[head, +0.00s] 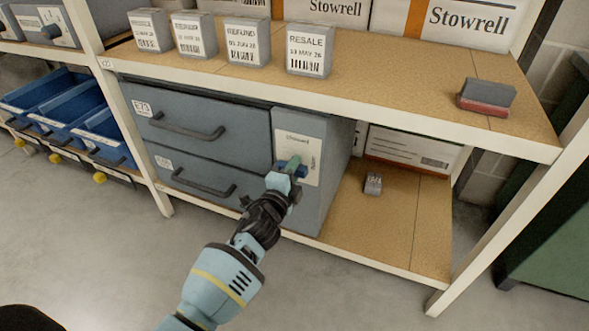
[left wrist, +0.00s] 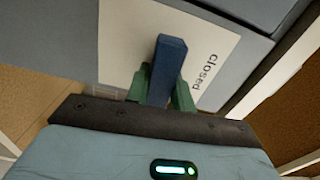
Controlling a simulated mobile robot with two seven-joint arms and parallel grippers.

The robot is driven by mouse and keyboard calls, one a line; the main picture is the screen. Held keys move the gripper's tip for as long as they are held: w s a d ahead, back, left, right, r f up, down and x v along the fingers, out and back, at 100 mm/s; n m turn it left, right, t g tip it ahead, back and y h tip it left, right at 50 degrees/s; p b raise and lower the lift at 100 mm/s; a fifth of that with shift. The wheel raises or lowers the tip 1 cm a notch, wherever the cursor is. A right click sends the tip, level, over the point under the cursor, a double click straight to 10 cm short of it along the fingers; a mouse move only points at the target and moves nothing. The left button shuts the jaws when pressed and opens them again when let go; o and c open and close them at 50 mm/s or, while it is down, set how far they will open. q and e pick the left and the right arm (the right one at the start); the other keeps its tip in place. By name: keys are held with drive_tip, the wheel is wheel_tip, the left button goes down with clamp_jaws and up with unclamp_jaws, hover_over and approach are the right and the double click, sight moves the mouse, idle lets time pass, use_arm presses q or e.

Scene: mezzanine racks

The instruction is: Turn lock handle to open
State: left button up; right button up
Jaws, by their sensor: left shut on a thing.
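The lock handle is a blue bar (left wrist: 167,70) on a white label plate (head: 310,150), set on the front of a grey cabinet (head: 335,150). In the left wrist view the word "closed" (left wrist: 204,78) is printed beside the handle. The plate's upper print is too small to read surely in the head view. My left gripper (head: 291,168) is at the plate, its green fingers on both sides of the blue handle and shut on it. The fingers hide part of the handle and its base. My right gripper is not in view.
Two grey drawers with dark bar handles (head: 188,128) lie left of the lock. A shelf (head: 400,90) with small labelled boxes (head: 308,52) overhangs above. A small grey block (head: 373,184) sits on the lower shelf. A white rack post (head: 510,215) stands at right.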

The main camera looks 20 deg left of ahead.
use_arm(q)
drive_tip(key=shift+f+m, duration=0.1)
drive_tip(key=shift+m, duration=0.4)
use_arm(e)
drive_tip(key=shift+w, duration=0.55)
use_arm(q)
drive_tip(key=o, duration=1)
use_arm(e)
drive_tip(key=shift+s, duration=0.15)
